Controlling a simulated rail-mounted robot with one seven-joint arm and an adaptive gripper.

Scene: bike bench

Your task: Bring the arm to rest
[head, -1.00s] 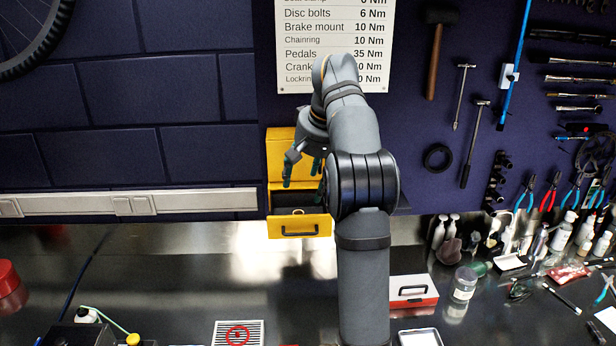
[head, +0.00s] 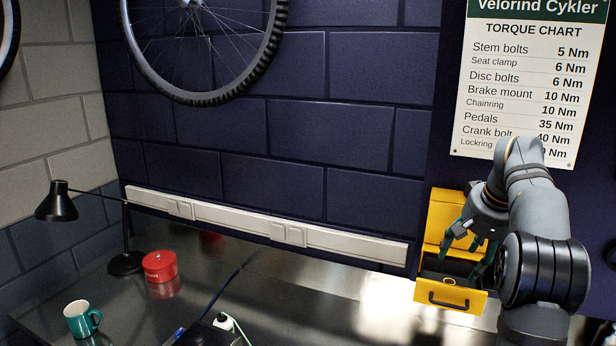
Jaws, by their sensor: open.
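My gripper (head: 466,244) is at the right of the head view, in front of the yellow drawer cabinet. Its green-tipped fingers are apart and point down over the drawer. I see nothing held between them. The yellow cabinet (head: 446,206) stands against the wall, and its drawer (head: 450,297) is pulled out toward me. A small ring-like thing (head: 449,281) shows inside the drawer. My arm runs up from the lower right and hides part of the cabinet's right side.
The dark bench (head: 300,310) is largely clear left of the drawer. A teal mug (head: 82,319), a red tin (head: 160,266) and a black lamp (head: 57,204) stand at the left. A white-capped bottle (head: 224,321) is at the front. A wheel (head: 205,98) hangs on the wall.

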